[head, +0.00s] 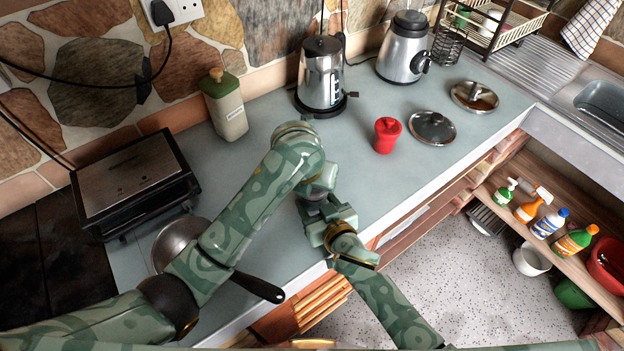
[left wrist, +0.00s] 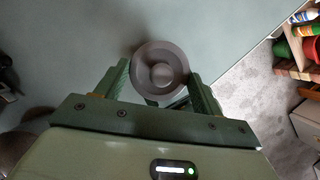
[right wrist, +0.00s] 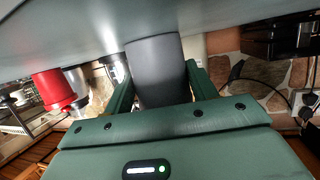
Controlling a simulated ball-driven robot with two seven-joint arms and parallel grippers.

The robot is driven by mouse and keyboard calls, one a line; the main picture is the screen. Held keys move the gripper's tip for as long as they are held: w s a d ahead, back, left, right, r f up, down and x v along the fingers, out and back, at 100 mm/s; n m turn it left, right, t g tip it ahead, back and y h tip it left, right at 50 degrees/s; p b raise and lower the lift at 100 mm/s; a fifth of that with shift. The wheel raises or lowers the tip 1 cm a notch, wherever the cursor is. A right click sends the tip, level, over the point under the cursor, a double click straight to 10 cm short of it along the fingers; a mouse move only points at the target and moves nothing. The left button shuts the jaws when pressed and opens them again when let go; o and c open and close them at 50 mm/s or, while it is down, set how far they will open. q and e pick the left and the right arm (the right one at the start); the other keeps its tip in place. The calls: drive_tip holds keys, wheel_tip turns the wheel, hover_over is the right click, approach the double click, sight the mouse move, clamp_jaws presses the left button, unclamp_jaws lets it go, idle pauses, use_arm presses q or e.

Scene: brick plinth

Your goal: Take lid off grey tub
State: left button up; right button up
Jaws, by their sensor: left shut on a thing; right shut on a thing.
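The grey tub (right wrist: 157,80) stands on the counter near its front edge; the right wrist view shows it from the side. Its round grey lid (left wrist: 160,88) with a central knob shows from above in the left wrist view. My left gripper (left wrist: 160,70) is shut on the lid, a finger on each side. My right gripper (right wrist: 158,66) is shut on the tub's body from the side. In the head view, my arms and grippers hide most of the tub. I cannot tell whether the lid is still seated on the tub.
A red lidded pot (head: 386,136), two round metal lids (head: 432,127) (head: 474,96), a kettle (head: 321,75) and a blender (head: 404,58) stand behind and right. A pan (head: 258,285) lies under my left arm, and a grill (head: 135,180) stands left.

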use_arm(q)
drive_tip(key=shift+r, duration=2)
use_arm(e)
drive_tip(key=o, duration=1.4)
drive_tip(key=shift+o, duration=0.2)
